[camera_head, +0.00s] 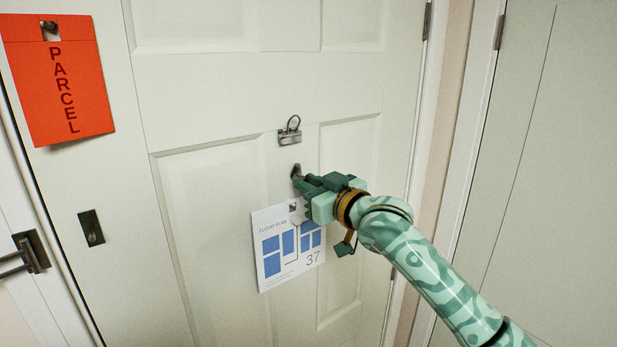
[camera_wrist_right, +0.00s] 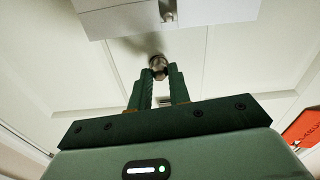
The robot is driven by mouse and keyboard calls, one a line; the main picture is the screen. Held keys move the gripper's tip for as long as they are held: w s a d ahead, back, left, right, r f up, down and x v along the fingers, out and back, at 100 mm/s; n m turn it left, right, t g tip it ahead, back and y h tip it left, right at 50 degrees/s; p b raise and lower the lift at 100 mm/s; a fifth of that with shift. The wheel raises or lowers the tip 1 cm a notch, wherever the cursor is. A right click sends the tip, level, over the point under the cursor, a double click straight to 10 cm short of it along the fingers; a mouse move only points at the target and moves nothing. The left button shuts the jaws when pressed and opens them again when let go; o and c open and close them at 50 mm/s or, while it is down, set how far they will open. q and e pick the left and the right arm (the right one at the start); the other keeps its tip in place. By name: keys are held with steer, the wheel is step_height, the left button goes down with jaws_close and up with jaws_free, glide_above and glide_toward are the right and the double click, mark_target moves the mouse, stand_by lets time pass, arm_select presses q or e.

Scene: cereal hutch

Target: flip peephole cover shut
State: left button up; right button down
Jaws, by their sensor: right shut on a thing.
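A small dark metal piece (camera_head: 296,170), which looks like the peephole cover, sits on the white door (camera_head: 215,215) below a metal plate with a loop. My right gripper (camera_head: 299,179) reaches it from the lower right, with its fingertips at the piece. In the right wrist view, the rounded metal piece (camera_wrist_right: 157,64) sits between the tips of the right gripper (camera_wrist_right: 160,73), which is shut on it. The fingers partly hide it, and I cannot tell how far the cover is turned. My left gripper is not in view.
The plate with a loop (camera_head: 290,136) is just above the gripper. A floor plan sheet (camera_head: 310,262) hangs just below it. An orange parcel card (camera_head: 85,88) hangs at the upper left. A door handle (camera_head: 32,252) is at the far left.

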steer(key=shift+d+r+n+p, duration=0.15)
steer(key=shift+r+n+p, duration=0.15)
steer(key=shift+n+p, duration=0.25)
steer(key=shift+w+f+n, duration=0.1)
steer(key=shift+n, duration=0.25)
steer(key=shift+f, duration=0.1)
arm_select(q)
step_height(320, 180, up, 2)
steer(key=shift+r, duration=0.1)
arm_select(e)
steer(key=c, duration=1.3)
jaws_free()
steer(key=shift+d, duration=0.1)
arm_select(q)
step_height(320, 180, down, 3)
steer(key=b, duration=0.2)
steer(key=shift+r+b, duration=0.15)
steer(key=shift+b, duration=0.2)
arm_select(e)
steer(key=v, duration=1.6)
